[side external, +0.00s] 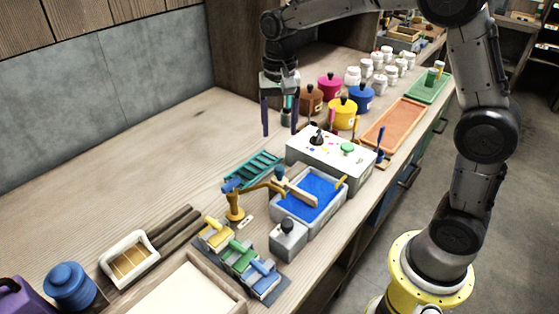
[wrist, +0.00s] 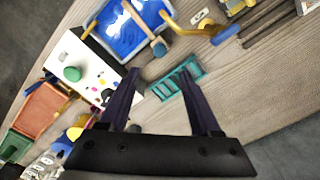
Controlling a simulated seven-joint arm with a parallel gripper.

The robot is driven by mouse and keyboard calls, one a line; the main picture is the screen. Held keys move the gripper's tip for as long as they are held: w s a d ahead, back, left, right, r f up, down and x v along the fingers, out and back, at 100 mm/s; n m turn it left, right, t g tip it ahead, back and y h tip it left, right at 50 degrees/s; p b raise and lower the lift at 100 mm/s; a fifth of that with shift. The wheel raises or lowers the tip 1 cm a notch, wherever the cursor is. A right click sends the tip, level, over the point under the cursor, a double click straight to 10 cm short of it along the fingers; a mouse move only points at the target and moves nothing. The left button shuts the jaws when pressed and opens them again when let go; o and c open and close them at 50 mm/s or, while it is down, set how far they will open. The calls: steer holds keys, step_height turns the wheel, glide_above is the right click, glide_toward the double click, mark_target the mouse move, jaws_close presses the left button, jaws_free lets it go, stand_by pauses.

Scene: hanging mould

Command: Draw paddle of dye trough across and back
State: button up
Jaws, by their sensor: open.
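The dye trough (side external: 337,203) is a grey tray filled with blue, right of centre in the side view; it is at the top of the wrist view (wrist: 98,38). A tan wooden paddle (side external: 298,192) lies over its left part, with a blue knob at its end; it shows in the wrist view (wrist: 142,24). A yellow post (side external: 235,207) with an arm and a blue handle stands beside the trough. My gripper (side external: 280,133) is open and empty, fingers down, above the bench behind the trough. In the wrist view, my gripper (wrist: 160,74) is apart from the paddle.
A teal slatted rack (side external: 253,171) lies below my gripper. A white box (side external: 325,152) with a green button stands behind the trough; coloured pots (side external: 342,113) and white jars stand farther back. A grey block (side external: 288,240) is in front.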

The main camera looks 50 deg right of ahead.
mark_target(280, 168)
step_height(280, 168, down, 12)
steer(key=shift+r, duration=0.1)
stand_by(0.4)
jaws_close()
steer(key=shift+r, duration=0.1)
stand_by(1.1)
